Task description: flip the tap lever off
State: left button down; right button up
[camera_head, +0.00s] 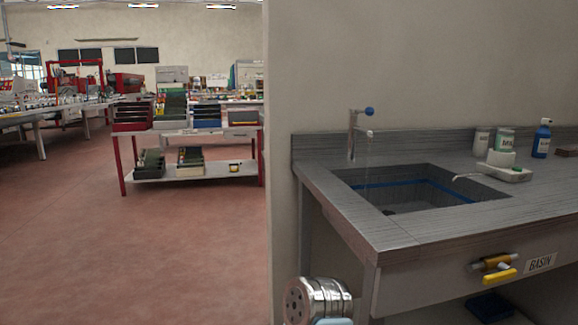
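A metal tap (352,140) stands upright at the back left corner of the sink basin (345,179). A lever with a blue ball end (369,111) sticks out to the right from its top. A faint pale streak hangs below the spout (369,133); I cannot tell for sure whether it is running water. On the bench's front panel, a yellow handle (499,276) sits on a brass-coloured fitting (491,262), beside a BASIN label (540,263). Neither gripper shows in the head view.
The grey bench (405,240) holds several containers, a blue bottle (541,140) and a white tray (508,172) right of the basin. A blue bin (489,306) is below. Open red floor (190,255) lies left of the wall, with a rack (180,172) behind.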

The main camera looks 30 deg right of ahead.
aim_at(370, 111)
jog(key=i+j+z, duration=0.1)
jog(key=z, duration=0.35)
jog(key=i+j+z, duration=0.1)
jog(key=z, duration=0.35)
jog(key=j+z, duration=0.3)
jog(key=z, duration=0.15)
jog(key=i+j+z, duration=0.1)
jog(key=z, duration=0.3)
jog(key=j+z, duration=0.85)
